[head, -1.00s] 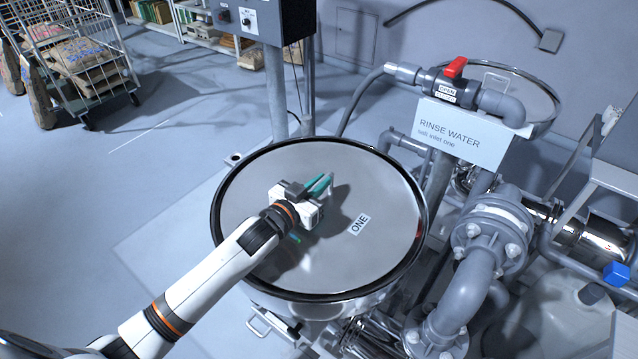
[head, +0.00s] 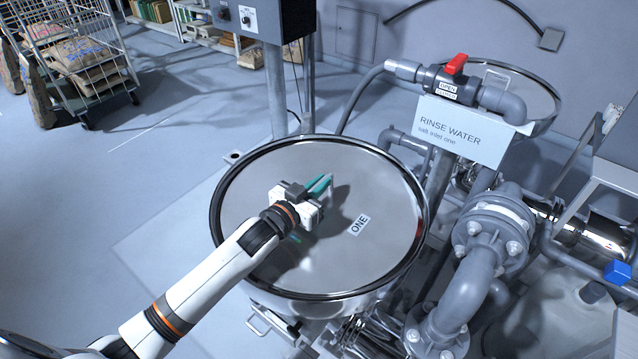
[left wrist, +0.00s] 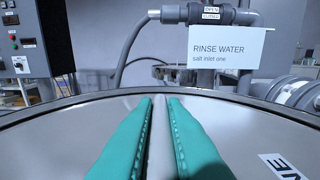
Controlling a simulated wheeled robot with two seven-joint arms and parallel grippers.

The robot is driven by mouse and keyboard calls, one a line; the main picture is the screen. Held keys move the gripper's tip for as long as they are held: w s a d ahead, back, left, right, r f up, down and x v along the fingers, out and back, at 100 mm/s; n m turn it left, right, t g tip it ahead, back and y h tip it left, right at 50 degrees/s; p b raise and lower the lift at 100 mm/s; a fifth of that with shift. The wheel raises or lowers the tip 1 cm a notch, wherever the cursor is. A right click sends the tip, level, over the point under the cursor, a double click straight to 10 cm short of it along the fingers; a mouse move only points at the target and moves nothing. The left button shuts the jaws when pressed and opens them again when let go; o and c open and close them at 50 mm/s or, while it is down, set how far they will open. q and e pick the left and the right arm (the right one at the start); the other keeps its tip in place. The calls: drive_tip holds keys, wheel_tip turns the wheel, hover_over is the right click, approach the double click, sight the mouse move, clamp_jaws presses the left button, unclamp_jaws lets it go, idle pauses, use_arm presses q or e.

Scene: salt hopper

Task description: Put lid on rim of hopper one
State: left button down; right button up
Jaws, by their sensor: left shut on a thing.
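The lid (head: 370,187) is a round, shiny metal disc with a dark edge and a label reading "ONE". It lies over the top of hopper one (head: 315,303), whose metal body shows below the edge. I cannot tell whether the lid is fully seated all around. My left gripper (head: 319,186) is at the middle of the lid, its green fingers shut on the lid's handle. In the left wrist view the green fingers (left wrist: 160,135) press on a pale bar between them, with the lid's surface (left wrist: 70,130) beneath. My right gripper is not in view.
The rinse water pipe with a red valve handle (head: 455,65) and sign (head: 460,133) stands right of the hopper. Grey flanged pipes (head: 490,235) crowd the right. A control box post (head: 277,90) stands behind. A second round lid or hopper (head: 540,90) is at back right.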

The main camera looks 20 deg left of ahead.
use_arm(q)
drive_tip(key=c, duration=1.4)
unclamp_jaws()
drive_tip(key=shift+r, duration=0.1)
drive_tip(key=shift+s+f, duration=0.1)
drive_tip(key=shift+f, duration=0.15)
drive_tip(key=b+v, duration=0.1)
drive_tip(key=v, duration=0.9)
drive_tip(key=shift+s+a+r, duration=0.1)
drive_tip(key=shift+s+a, duration=0.05)
drive_tip(key=shift+s, duration=0.2)
drive_tip(key=shift+s+a+r+b, duration=0.2)
drive_tip(key=shift+s+b, duration=0.1)
drive_tip(key=shift+s, duration=0.25)
drive_tip(key=shift+f, duration=0.1)
